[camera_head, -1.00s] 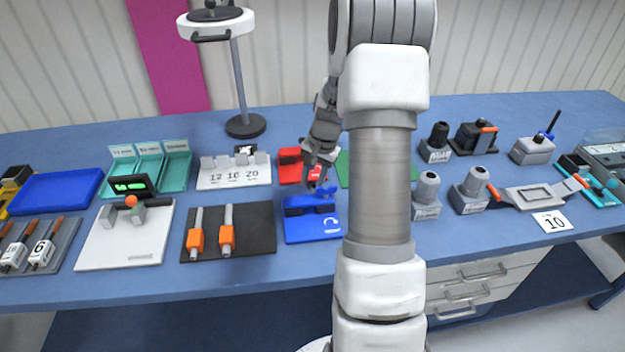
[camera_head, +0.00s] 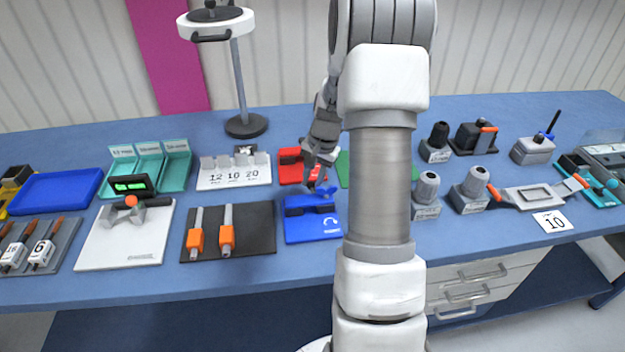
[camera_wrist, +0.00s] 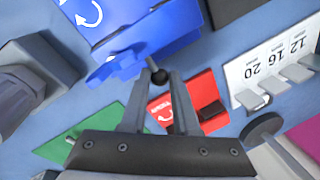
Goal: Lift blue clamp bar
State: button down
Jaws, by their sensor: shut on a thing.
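The blue clamp (camera_head: 312,229) stands on the bench near the middle, just left of my arm. In the wrist view its blue base (camera_wrist: 95,18) is at the top, with a blue bar (camera_wrist: 106,71) at its near edge. My gripper (camera_head: 314,186) is at the far side of this clamp. In the wrist view my gripper (camera_wrist: 158,70) is shut on a small dark rod with a round black knob (camera_wrist: 160,77), beside the blue bar. The fingers partly hide the rod, and I cannot tell how far the bar is raised.
A red clamp (camera_head: 289,168) is close behind my gripper, and a green plate (camera_wrist: 82,140) lies beside it. A white numbered rack (camera_head: 233,176) and a dark mat (camera_head: 255,240) with orange-handled tools are to the left. Grey blocks (camera_head: 426,192) stand right of my arm.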

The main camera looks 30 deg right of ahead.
jog(key=shift+r, duration=0.1)
dwell(0.6)
jog(key=shift+w+a+r+g+h+p, duration=0.25)
jog(key=shift+r+g+h+p, duration=0.15)
jog(key=shift+r+h+p, duration=0.15)
jog(key=shift+w+a+r+g+h+p, duration=0.1)
jog(key=shift+a+r+g+h+p, duration=0.15)
jog(key=shift+h, duration=0.4)
jog(key=shift+w+a+r+g+h+p, duration=0.15)
jog(key=shift+r+g+h, duration=0.15)
jog(key=shift+h, duration=0.3)
jog(key=w+a+r+g+h+b, duration=0.1)
jog(key=a+g+h+b, duration=0.2)
jog(key=h, duration=0.4)
jog(key=w+a+r+n+g+h+b, duration=0.1)
jog(key=w+a+g+h+b, duration=0.1)
jog(key=h, duration=0.5)
jog(key=shift+w+a+g+h+b, duration=0.3)
jog(key=shift+a+g+b, duration=0.35)
jog(key=shift+a+b, duration=0.85)
jog(key=shift+a, duration=0.1)
